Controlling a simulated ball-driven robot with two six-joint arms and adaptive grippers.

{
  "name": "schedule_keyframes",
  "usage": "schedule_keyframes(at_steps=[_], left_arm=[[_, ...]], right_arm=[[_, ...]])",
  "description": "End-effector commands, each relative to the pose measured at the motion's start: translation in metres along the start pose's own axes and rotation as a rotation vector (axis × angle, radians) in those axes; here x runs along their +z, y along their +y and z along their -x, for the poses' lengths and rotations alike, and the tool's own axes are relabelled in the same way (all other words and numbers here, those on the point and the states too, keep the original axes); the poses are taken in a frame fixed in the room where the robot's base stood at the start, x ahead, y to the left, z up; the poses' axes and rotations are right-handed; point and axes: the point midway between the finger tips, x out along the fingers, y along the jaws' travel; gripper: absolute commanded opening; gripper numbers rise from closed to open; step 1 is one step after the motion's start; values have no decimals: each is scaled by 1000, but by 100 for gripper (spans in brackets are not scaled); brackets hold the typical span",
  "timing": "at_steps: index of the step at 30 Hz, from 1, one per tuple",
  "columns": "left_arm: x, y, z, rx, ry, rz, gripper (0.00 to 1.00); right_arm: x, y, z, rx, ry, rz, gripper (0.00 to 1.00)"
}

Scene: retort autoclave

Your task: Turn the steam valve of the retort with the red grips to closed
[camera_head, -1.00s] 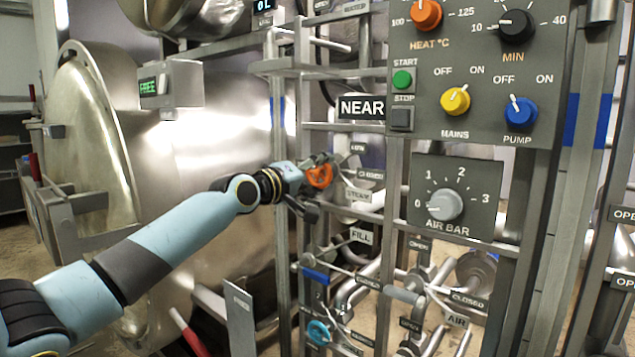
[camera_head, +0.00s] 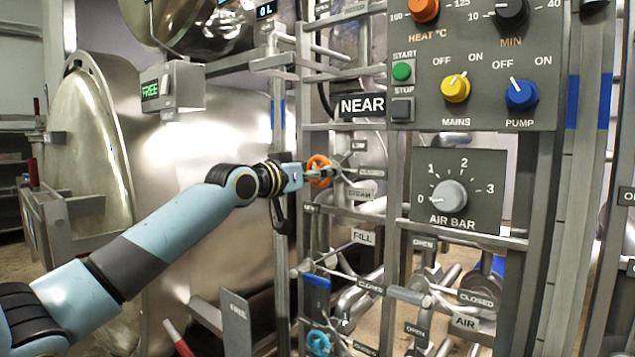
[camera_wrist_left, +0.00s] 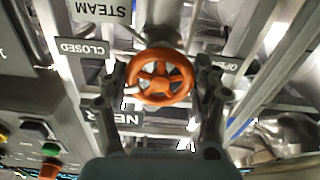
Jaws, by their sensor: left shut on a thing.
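The steam valve's orange handwheel (camera_head: 318,170) stands on the pipe rack beside the steel retort (camera_head: 200,180). The retort's door hardware has red grips (camera_head: 33,172). In the left wrist view the handwheel (camera_wrist_left: 159,78) sits between the two dark fingers of my left gripper (camera_wrist_left: 160,95), which is shut on its rim. The head view shows my left gripper (camera_head: 312,172) at the wheel from the left. The valve's exact setting is unclear. My right gripper is not in view.
A control panel (camera_head: 470,110) with knobs and an air dial (camera_head: 448,194) stands right of the wheel, beside a NEAR sign (camera_head: 362,106). Below are FILL (camera_head: 363,237) and AIR (camera_head: 465,322) labels, pipes and a blue handwheel (camera_head: 319,342). Rack bars surround the wheel closely.

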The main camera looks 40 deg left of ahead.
Motion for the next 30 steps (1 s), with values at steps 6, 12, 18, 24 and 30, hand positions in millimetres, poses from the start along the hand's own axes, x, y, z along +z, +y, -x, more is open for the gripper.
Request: schedule_keyframes(at_steps=[6, 12, 18, 24, 30], left_arm=[[8, -1, 0, -1, -13, -167, 32], [7, -1, 0, 0, -13, -278, 32], [7, -1, 0, 0, -13, -342, 32], [7, -1, 0, 1, -14, -367, 33], [6, -1, 0, 0, -14, -369, 32]], right_arm=[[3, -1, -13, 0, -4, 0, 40], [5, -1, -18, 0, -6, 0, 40], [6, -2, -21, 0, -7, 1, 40], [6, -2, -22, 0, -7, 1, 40], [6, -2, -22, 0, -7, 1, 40]])
